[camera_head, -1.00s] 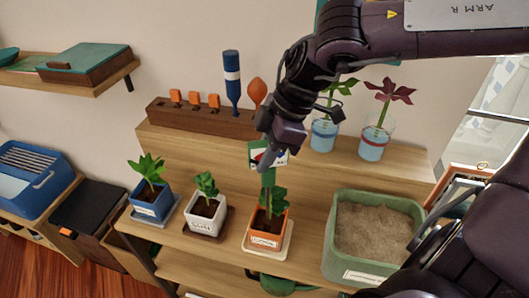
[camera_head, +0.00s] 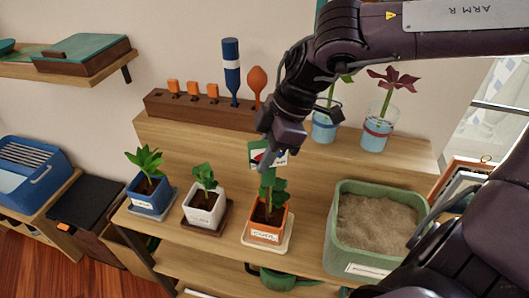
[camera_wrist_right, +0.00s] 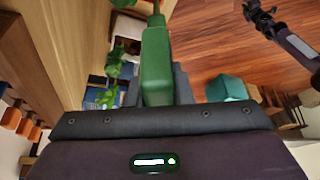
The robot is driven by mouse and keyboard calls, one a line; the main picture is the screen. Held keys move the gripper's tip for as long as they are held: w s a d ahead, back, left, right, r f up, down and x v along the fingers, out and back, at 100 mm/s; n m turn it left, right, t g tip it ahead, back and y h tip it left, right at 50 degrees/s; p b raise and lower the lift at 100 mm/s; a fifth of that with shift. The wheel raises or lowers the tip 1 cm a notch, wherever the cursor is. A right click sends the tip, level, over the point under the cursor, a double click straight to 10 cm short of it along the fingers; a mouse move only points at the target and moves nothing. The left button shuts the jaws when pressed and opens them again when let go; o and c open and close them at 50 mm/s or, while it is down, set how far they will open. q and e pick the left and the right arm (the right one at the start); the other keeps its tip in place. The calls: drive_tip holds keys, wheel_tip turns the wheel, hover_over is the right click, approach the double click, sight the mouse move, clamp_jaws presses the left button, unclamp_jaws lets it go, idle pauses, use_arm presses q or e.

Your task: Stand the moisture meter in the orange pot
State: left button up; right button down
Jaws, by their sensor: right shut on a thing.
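The green moisture meter (camera_head: 267,178) is in my right gripper (camera_head: 270,158), above the orange pot (camera_head: 267,233). Its pale dial face shows beside the fingers in the head view. In the right wrist view the green body of the meter (camera_wrist_right: 156,60) sits between the dark fingers of my shut gripper. The orange pot holds a leafy plant and stands on a pale saucer (camera_head: 282,247). The meter's lower end overlaps the leaves, and I cannot tell whether it touches soil. My left gripper (camera_wrist_right: 258,14) seems to show small at the wrist view's top right; its jaws are unclear.
A white pot (camera_head: 204,210) and a blue pot (camera_head: 150,197) with plants stand to the left. A green sand-filled tub (camera_head: 365,258) stands to the right. Behind are a wooden tool block (camera_head: 205,112) and glass jars with cuttings (camera_head: 375,135).

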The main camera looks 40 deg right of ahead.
drive_tip(key=shift+f+b, duration=1.6)
drive_tip(key=shift+f, duration=0.55)
drive_tip(key=c, duration=0.8)
unclamp_jaws()
drive_tip(key=shift+r, duration=0.15)
drive_tip(key=p+v, duration=0.2)
drive_tip(key=v, duration=0.1)
drive_tip(key=p+v, duration=0.5)
drive_tip(key=p, duration=0.1)
drive_tip(key=shift+a+r, duration=0.2)
drive_tip(key=shift+r, duration=0.3)
